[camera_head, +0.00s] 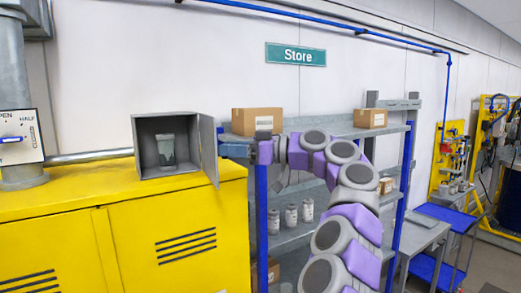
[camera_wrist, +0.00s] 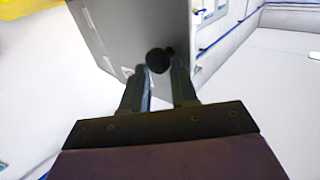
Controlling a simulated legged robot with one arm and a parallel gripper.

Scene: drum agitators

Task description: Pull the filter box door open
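The grey filter box (camera_head: 149,149) stands on top of the yellow cabinet in the head view. Its door (camera_head: 208,148) stands wide open, swung out to the right, so the inside shows. A grey-green cylindrical filter (camera_head: 166,150) stands in it. My gripper (camera_head: 232,150) is at the outer face of the door, on its right side. In the wrist view the grey door panel (camera_wrist: 125,32) fills the upper middle. A round black knob (camera_wrist: 158,60) sits between my gripper's fingertips (camera_wrist: 162,72), which appear closed on it.
The yellow cabinet (camera_head: 165,235) is below the box. A blue-and-grey shelf rack (camera_head: 262,220) stands just right of the door, with cardboard boxes (camera_head: 257,121) and several canisters (camera_head: 291,216). A grey duct with a dial plate (camera_head: 17,138) is at the left.

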